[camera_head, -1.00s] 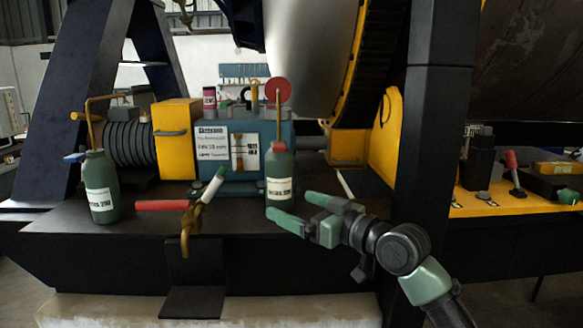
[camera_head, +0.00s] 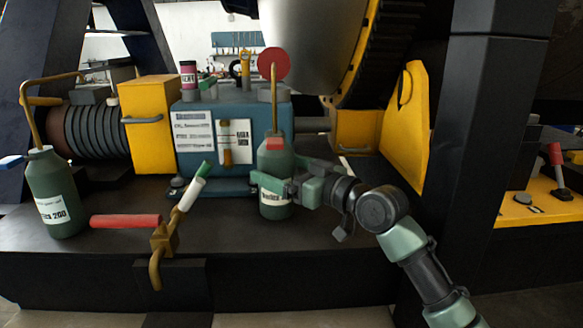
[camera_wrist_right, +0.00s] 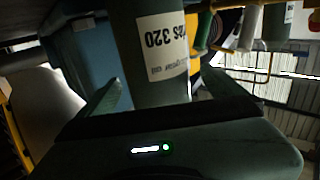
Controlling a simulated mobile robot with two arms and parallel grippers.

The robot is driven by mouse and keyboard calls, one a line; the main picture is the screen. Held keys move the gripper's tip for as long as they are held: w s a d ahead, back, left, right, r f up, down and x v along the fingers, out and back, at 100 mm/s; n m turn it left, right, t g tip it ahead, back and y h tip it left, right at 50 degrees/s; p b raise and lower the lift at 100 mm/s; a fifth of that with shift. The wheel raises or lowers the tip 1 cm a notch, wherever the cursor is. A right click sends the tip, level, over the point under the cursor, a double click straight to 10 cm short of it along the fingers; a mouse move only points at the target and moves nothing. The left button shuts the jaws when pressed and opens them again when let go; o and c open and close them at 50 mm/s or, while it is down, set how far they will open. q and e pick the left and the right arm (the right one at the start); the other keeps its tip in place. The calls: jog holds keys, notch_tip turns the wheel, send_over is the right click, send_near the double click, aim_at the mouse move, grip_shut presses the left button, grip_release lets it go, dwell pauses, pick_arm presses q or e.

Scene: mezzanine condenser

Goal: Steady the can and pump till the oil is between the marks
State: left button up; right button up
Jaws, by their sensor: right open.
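A green oil can (camera_head: 276,158) with a red collar and thin brass spout stands upright on the dark deck, in front of the teal box (camera_head: 240,112). My right gripper (camera_head: 282,178) is open with its fingers on either side of this can; contact is unclear. In the right wrist view the can (camera_wrist_right: 160,50), label reading "320", stands between the two fingers (camera_wrist_right: 165,95). The box front has a pale gauge plate (camera_head: 234,142) with a brass-coloured piece; oil level and marks are too small to read. A brass pump-like fitting (camera_head: 165,238) has a white-and-green handle (camera_head: 194,186). My left gripper is out of view.
Another green can (camera_head: 55,195) with a bent brass spout stands at the left. A red bar-like handle (camera_head: 125,221) lies on the deck near the brass fitting. A dark post (camera_head: 480,130) rises right of my arm. The deck's front edge is close below.

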jog(key=p+x, duration=0.1)
jog(key=x, duration=0.3)
jog(key=shift+w, duration=0.15)
jog(key=shift+w+a, duration=0.35)
jog(key=shift+f, duration=0.1)
jog(key=c, duration=2)
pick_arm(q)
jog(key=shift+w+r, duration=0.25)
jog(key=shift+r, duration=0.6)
pick_arm(e)
grip_shut()
